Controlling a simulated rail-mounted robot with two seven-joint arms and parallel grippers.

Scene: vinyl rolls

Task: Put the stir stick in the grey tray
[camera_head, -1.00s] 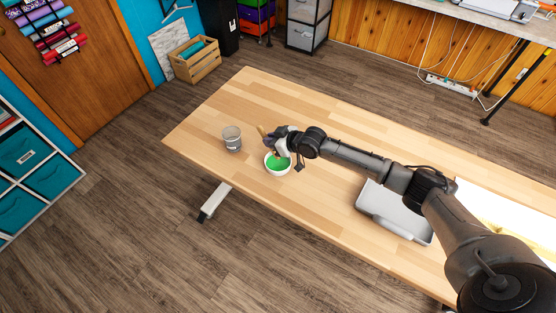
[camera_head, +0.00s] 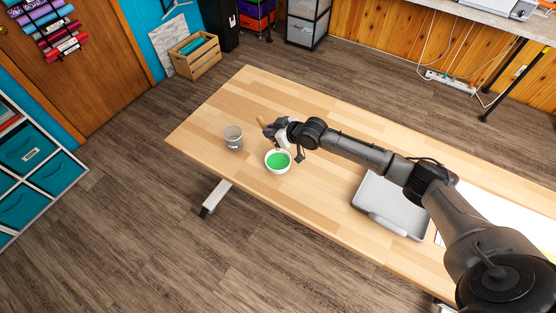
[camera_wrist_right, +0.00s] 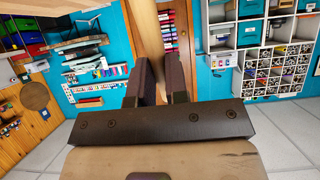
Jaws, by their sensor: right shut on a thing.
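The stir stick (camera_head: 261,121) is a thin tan wooden stick, held in my right gripper (camera_head: 269,130) above the table, just behind a white bowl of green paint (camera_head: 278,161). In the right wrist view the stick (camera_wrist_right: 147,35) runs up from between the two dark fingers (camera_wrist_right: 160,85), which are shut on it. The lower part of the stick is hidden by the gripper in the head view. The grey tray (camera_head: 378,198) lies on the table at the right, partly behind my right arm. My left gripper is not in view.
A grey metal cup (camera_head: 233,138) stands on the wooden table (camera_head: 240,98) left of the bowl. A white sheet (camera_head: 507,208) lies right of the tray, partly behind my arm. The table between bowl and tray is clear.

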